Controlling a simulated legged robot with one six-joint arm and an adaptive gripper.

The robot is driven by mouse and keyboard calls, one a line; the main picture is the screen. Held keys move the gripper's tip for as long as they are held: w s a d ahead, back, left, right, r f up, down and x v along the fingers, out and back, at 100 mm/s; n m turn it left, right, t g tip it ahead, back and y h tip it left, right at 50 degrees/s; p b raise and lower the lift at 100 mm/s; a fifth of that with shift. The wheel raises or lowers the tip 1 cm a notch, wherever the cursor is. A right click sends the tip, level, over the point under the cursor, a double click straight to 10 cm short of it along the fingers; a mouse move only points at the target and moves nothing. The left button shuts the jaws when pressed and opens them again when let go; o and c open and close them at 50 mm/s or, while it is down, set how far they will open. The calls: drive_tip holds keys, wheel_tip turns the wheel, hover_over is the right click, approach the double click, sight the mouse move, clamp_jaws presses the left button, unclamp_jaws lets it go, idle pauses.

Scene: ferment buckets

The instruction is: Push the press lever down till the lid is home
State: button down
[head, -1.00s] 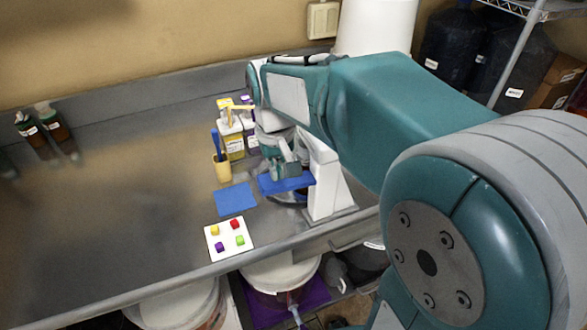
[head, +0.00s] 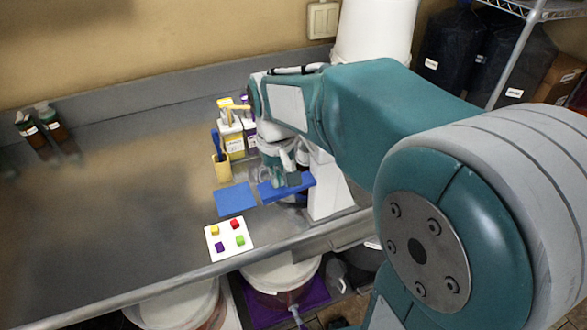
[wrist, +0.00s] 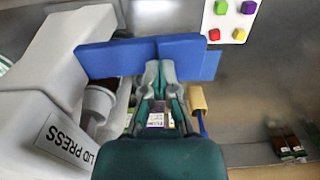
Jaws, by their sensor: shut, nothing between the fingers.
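The lid press (head: 322,192) is a white upright stand; in the wrist view its white body (wrist: 40,60), labelled "LID PRESS", fills the left side. Its blue lever (head: 268,192) juts out to the left of the stand; it also shows in the wrist view (wrist: 108,60). My gripper (head: 293,180) is shut and empty, its fingertips over the lever; in the wrist view the fingertips (wrist: 160,70) meet the lever's edge in the picture. I cannot tell whether they touch it. A reddish-brown jar with a pale top (wrist: 99,97) sits under the lever, mostly hidden; the lid's seating is not visible.
A blue mat (head: 235,199) and a white board with coloured cubes (head: 213,244) lie left of the press. A yellow cup with a blue-handled tool (head: 222,168) and labelled bottles (head: 234,140) stand behind. The bench's left side is mostly clear.

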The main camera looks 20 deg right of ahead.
drive_tip(key=shift+f, duration=0.7)
drive_tip(key=shift+r, duration=0.15)
wheel_tip(320, 180, up, 14)
idle(2.4)
idle(0.3)
